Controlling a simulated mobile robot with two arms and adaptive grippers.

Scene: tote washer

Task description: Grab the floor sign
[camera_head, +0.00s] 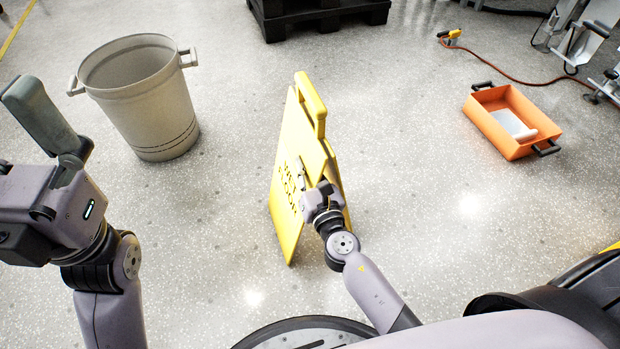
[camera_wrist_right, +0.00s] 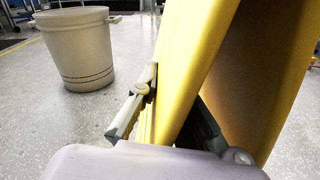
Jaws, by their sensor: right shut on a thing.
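The yellow floor sign (camera_head: 289,150) stands upright on the floor in the middle of the head view, with dark lettering on its left face and a handle at its top. My right gripper (camera_head: 305,181) is at the sign's right side, partly hidden by its own wrist. In the right wrist view, the right gripper (camera_wrist_right: 178,125) is shut on one yellow panel of the sign (camera_wrist_right: 190,70), one finger on each side of it. A second panel shows at the right there. My left gripper (camera_head: 45,118) is raised at the left, away from the sign; its finger opening is not clear.
A beige bin (camera_head: 150,115) with two handles stands left of the sign; it also shows in the right wrist view (camera_wrist_right: 80,50). An orange tray (camera_head: 497,128) lies at the right. A black pallet (camera_head: 290,24) is at the back. An orange cable (camera_head: 500,60) runs along the floor at upper right.

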